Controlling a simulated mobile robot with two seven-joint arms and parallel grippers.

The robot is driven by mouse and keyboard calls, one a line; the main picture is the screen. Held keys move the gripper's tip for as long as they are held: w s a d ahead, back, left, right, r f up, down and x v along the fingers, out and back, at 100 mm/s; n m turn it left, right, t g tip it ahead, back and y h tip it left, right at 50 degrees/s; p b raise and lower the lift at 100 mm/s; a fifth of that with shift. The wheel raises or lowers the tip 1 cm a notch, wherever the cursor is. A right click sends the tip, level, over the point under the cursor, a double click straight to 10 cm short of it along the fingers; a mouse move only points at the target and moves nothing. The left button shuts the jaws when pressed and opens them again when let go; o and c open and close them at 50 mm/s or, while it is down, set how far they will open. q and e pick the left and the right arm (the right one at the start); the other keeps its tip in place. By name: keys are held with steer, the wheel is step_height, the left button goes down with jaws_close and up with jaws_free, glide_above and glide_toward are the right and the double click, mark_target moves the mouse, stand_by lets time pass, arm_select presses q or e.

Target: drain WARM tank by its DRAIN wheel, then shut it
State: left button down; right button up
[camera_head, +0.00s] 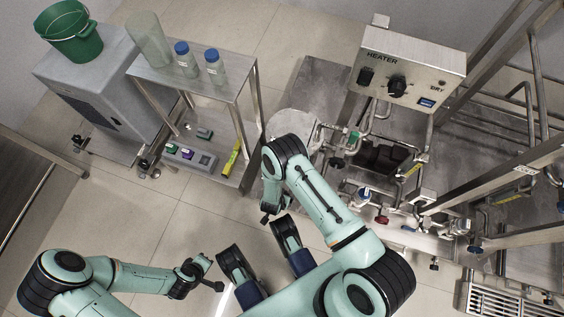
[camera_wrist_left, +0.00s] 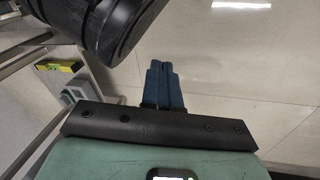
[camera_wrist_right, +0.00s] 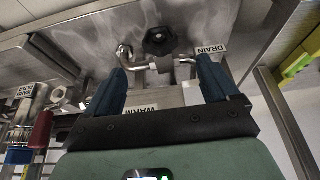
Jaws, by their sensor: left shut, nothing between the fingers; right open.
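In the right wrist view, a black lobed wheel (camera_wrist_right: 160,41) sits on a bent metal pipe, with a DRAIN label (camera_wrist_right: 211,50) to its right. A WARM label (camera_wrist_right: 140,108) shows lower, partly behind my gripper's body. My right gripper (camera_wrist_right: 162,64) is open and empty. Its blue fingers stand on either side below the wheel in the picture, and the wheel looks to be just beyond the tips, not held. My left gripper (camera_wrist_left: 161,68) is shut and empty over the floor. In the head view my right arm hides the drain wheel.
The heater box (camera_head: 412,66) stands above the skid's pipes and valves, including a red knob (camera_head: 382,219). A steel stand (camera_head: 190,70) carries bottles, with a yellow level (camera_head: 231,158) below. A green bucket (camera_head: 70,33) sits beyond.

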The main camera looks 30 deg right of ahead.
steer(key=b+x, duration=0.2)
steer(key=x, duration=0.6)
steer(key=shift+f+b, duration=0.1)
steer(key=shift+b, duration=0.3)
steer(key=shift+w+d+f, duration=0.2)
steer(key=shift+f, duration=0.3)
arm_select(q)
steer(key=s+a+f+g, duration=0.1)
steer(key=s+f+g, duration=0.1)
steer(key=s+f, duration=0.3)
steer(key=shift+s+f+g, duration=0.15)
steer(key=shift+s+g, duration=0.25)
steer(key=shift+s, duration=0.75)
arm_select(e)
steer(key=c, duration=1.1)
